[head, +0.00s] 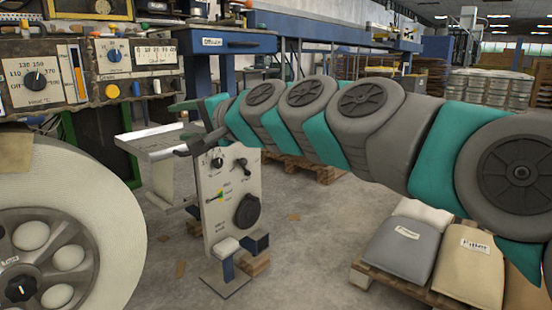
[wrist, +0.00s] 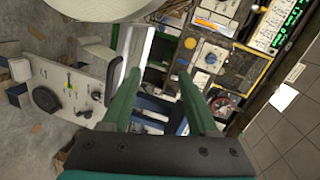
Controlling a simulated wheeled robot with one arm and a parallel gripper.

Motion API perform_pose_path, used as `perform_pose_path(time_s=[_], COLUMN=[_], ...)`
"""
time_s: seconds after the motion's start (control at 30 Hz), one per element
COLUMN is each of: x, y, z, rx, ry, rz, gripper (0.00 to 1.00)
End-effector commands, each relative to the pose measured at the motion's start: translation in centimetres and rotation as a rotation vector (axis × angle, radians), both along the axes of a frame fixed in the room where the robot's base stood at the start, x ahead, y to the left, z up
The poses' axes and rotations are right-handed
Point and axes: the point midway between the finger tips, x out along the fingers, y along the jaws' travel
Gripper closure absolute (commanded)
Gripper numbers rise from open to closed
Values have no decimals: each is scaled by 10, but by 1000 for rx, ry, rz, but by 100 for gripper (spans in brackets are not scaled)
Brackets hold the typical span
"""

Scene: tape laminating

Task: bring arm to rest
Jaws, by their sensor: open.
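My arm (head: 375,120), grey with teal bands, reaches from the right edge to the left across the head view. My gripper (head: 178,128) is at its left end, in front of the machine with the knobs. In the wrist view my gripper (wrist: 158,76) shows two green fingers standing apart. Nothing shows between them except background. The fingers appear clear of the nearby panels, though the exact distance cannot be told.
A control stand (head: 228,210) with knobs stands just below my gripper. A large white roll (head: 95,200) is at the left, below a control panel (head: 45,75). Labelled sacks (head: 470,265) lie on a pallet under my arm. Bare floor (head: 310,240) lies between stand and sacks.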

Motion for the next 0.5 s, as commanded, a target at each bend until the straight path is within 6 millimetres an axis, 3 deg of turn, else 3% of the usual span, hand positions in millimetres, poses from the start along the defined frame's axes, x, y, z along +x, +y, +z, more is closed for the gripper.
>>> perform_pose_path(time_s=[0.27, 0.37, 0.5], x=[-47, -71, -115], y=[-28, -50, -101], z=[-64, -102, -164], rx=[-313, -464, -712], ry=[-2, 22, 99], rz=[87, 129, 201], gripper=[40, 40, 40])
